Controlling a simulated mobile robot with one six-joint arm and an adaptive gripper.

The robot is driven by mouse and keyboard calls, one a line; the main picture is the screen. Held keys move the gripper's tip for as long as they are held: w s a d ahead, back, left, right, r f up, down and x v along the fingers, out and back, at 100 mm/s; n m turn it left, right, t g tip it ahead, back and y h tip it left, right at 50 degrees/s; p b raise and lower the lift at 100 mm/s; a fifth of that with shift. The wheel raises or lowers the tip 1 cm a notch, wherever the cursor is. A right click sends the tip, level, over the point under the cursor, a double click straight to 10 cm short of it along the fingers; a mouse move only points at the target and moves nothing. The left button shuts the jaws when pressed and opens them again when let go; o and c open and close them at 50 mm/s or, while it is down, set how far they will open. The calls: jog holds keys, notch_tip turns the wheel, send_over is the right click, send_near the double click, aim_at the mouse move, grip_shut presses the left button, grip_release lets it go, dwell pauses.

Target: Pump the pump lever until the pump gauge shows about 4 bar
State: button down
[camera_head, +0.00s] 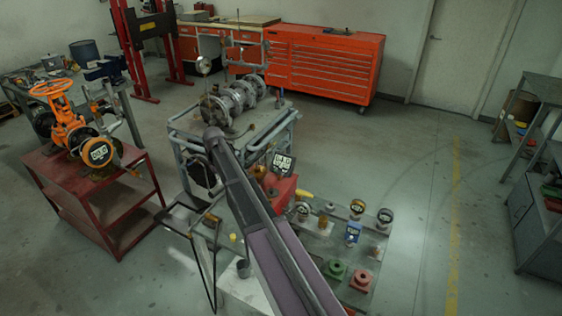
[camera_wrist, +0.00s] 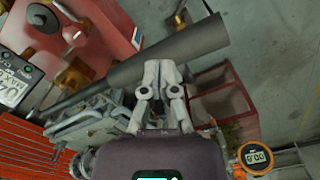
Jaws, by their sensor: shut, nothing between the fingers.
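The pump is a red body (camera_wrist: 88,35) at the upper left of the wrist view; its red part also shows beside my arm in the head view (camera_head: 275,188). A long dark grey bar, seemingly the pump lever (camera_wrist: 185,45), slants across the wrist view. My gripper (camera_wrist: 160,68) is shut and empty, its fingertips at the bar's lower edge; I cannot tell whether they touch. My arm hides my gripper in the head view.
An orange-rimmed digital gauge (camera_wrist: 257,157) seems to read zero. A red cart (camera_head: 95,205) carries an orange valve (camera_head: 65,125). A pipe frame (camera_head: 225,140) stands behind my arm. Small gauges and fittings sit on a low board (camera_head: 325,255). Open floor lies right.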

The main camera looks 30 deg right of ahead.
jog(key=shift+r+p, duration=1.9)
jog(key=shift+r, duration=0.25)
notch_tip(320, 180, up, 5)
jog(key=p, duration=0.5)
dwell(0.4)
jog(key=s+f+b, duration=0.4)
jog(key=s, duration=0.5)
jog(key=s+f+b, duration=0.4)
jog(key=s, duration=0.6)
jog(key=s+f+m+b, duration=0.1)
jog(key=s+f+b, duration=0.3)
jog(key=s, duration=0.6)
jog(key=shift+a+f, duration=0.25)
jog(key=shift+a, duration=0.1)
